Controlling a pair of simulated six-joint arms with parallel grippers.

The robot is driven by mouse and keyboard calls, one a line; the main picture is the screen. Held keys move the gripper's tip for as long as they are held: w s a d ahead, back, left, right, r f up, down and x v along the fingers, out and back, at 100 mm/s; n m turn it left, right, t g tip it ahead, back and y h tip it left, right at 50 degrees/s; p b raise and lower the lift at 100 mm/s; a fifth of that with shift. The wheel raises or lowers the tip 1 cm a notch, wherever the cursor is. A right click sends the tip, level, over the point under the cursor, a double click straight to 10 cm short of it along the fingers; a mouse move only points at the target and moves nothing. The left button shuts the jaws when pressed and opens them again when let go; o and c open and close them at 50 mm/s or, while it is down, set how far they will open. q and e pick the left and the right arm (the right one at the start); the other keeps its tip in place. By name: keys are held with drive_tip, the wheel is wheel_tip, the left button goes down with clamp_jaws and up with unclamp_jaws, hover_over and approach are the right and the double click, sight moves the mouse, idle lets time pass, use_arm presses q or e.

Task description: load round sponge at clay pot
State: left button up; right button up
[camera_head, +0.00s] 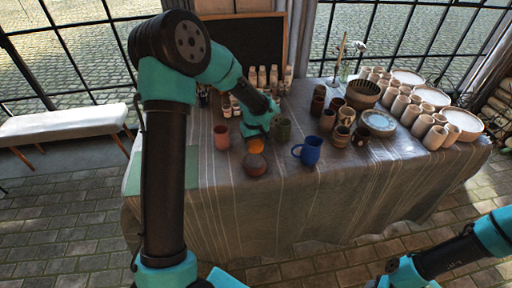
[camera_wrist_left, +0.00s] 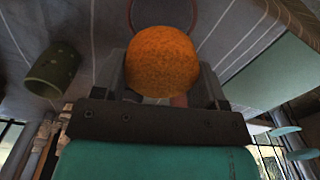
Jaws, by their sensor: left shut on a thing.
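The round orange sponge (camera_head: 256,146) is at the tip of my left gripper (camera_head: 258,138), low over the near part of the table. In the left wrist view the sponge (camera_wrist_left: 162,62) sits between the two fingers of my left gripper (camera_wrist_left: 165,80), which is shut on it. A round reddish-brown pot (camera_head: 255,166) stands just in front of the sponge; it looks like the clay pot. Whether the sponge touches it cannot be told. A thin reddish rim (camera_wrist_left: 160,28) shows partly behind the sponge in the wrist view. My right gripper is not clearly seen.
A pink cup (camera_head: 221,137) stands left of the sponge and a green cup (camera_head: 283,129) right of it. A blue mug (camera_head: 308,151) is further right. Several brown pots, plates and pale cups fill the table's right side.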

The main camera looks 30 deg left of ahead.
sight(254, 160)
use_arm(q)
drive_tip(key=shift+f, duration=0.1)
drive_tip(key=shift+f, duration=2.95)
drive_tip(key=shift+s+f, duration=0.1)
drive_tip(key=shift+f, duration=0.5)
idle(0.6)
drive_tip(key=shift+r, duration=0.1)
drive_tip(key=shift+r, duration=3.5)
drive_tip(key=shift+w+d+r+m, duration=0.25)
drive_tip(key=shift+d+m, duration=0.15)
drive_tip(key=shift+d, duration=0.15)
drive_tip(key=w+d+r+m, duration=0.2)
drive_tip(key=d+r+m, duration=0.3)
drive_tip(key=d+m, duration=0.7)
drive_tip(key=shift+w+d+r+m, duration=0.15)
drive_tip(key=shift+d+m, duration=0.15)
drive_tip(key=shift+d, duration=0.25)
